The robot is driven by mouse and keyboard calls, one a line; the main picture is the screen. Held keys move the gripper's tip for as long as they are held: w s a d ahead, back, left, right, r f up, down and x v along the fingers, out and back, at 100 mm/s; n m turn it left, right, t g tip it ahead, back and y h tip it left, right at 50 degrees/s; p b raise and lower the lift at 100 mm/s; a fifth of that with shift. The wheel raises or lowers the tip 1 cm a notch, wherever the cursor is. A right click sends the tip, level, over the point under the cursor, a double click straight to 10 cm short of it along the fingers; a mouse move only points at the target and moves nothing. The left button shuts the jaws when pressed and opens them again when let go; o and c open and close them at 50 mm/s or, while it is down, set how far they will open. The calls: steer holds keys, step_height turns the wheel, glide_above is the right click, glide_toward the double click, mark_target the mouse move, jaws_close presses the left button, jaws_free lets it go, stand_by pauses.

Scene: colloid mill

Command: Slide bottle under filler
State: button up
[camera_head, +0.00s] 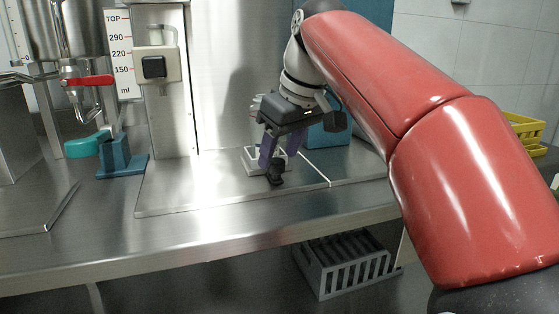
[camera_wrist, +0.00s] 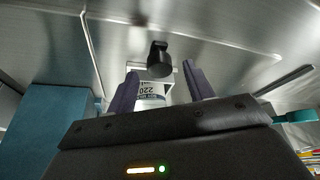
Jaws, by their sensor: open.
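My gripper (camera_head: 277,160) is open, low over the steel plate, with its two purple fingers pointing down. In the wrist view my gripper (camera_wrist: 160,70) has one finger on each side of a white piece (camera_wrist: 152,90) labelled 220. A black knob-like part (camera_wrist: 159,58) stands just past it; the black part also shows in the head view (camera_head: 275,175). I cannot tell whether the white piece is the bottle or whether the fingers touch it. A white box with a black button and a small nozzle (camera_head: 157,65), perhaps the filler, is on the column at left.
A red-handled spout (camera_head: 87,81) hangs at far left above a teal piece (camera_head: 88,145) and blue block (camera_head: 121,160). A teal box (camera_head: 330,132) stands behind my gripper. The steel plate's (camera_head: 190,190) left part is clear. A grey rack (camera_head: 347,272) sits below the bench.

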steer(key=shift+x, duration=0.85)
jaws_close()
